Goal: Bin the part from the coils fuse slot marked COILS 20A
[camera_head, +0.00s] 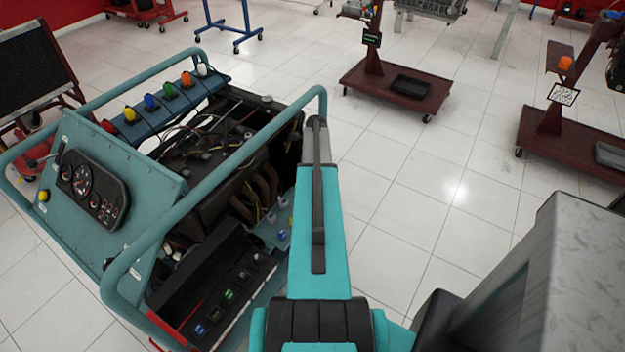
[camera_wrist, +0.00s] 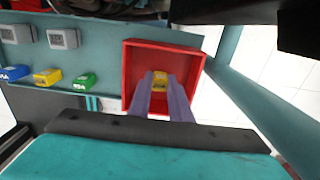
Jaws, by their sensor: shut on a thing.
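My gripper (camera_wrist: 160,88) shows in the wrist view as two purple-grey fingers shut on a small yellow fuse (camera_wrist: 160,76). The fuse is held at the fingertips, in front of the opening of a red square bin (camera_wrist: 132,65). From this angle I cannot tell whether the fuse is inside the bin or just above it. Any marking on the held fuse is too small to read. The COILS 20A slot cannot be made out. In the head view my arm hides the gripper.
Blue (camera_wrist: 12,73), yellow (camera_wrist: 47,76) and green (camera_wrist: 84,81) fuses sit on the panel left of the bin, below two grey blocks (camera_wrist: 64,38). A teal tube (camera_wrist: 232,85) runs along its right. The teal engine trainer (camera_head: 85,165) stands left of my arm in the head view.

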